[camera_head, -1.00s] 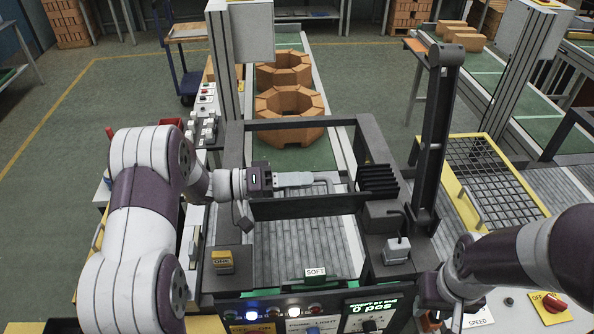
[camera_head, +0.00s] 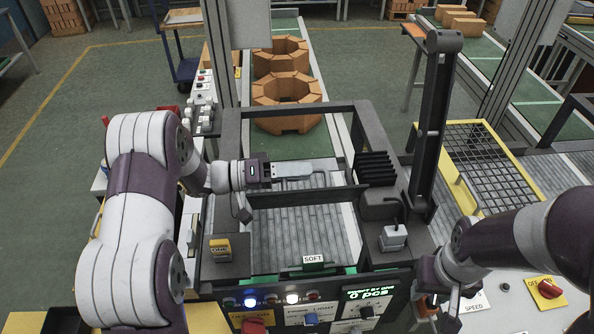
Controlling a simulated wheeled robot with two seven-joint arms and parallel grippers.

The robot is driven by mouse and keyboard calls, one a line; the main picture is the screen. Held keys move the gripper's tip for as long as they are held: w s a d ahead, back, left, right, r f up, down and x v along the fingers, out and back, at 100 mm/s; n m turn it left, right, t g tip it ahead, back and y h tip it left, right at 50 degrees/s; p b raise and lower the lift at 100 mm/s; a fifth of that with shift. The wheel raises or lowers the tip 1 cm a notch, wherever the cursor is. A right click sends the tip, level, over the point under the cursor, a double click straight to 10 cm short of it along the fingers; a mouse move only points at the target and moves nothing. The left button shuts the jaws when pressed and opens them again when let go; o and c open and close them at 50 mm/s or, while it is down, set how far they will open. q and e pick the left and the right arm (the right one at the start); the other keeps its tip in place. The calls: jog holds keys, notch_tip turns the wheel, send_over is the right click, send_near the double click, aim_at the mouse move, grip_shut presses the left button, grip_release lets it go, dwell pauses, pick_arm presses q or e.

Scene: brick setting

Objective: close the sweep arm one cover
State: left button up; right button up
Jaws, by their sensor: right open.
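A small yellow block (camera_head: 220,249), whose label seems to read ONE, sits on the dark left front corner of the machine frame (camera_head: 232,205). I cannot tell whether it is the cover or whether it is closed. My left gripper (camera_head: 305,170) reaches in from the left across the frame, above the slatted bed (camera_head: 290,240), behind and right of the yellow block. Its fingers show edge-on, so their opening is unclear. My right gripper (camera_head: 425,306) is open at the right end of the front panel, partly hidden by its own wrist.
The front panel (camera_head: 345,318) carries lamps, knobs and a "0 pcs" display. A tall dark post (camera_head: 432,125) stands right of the frame. A yellow-edged mesh guard (camera_head: 490,165) lies further right. Brick rings (camera_head: 286,100) stand on the green belt behind.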

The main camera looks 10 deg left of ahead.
pick_arm(q)
jog(key=b+v, duration=0.5)
jog(key=v, duration=0.7)
jog(key=shift+a, duration=0.3)
jog(key=shift+s+r, duration=0.1)
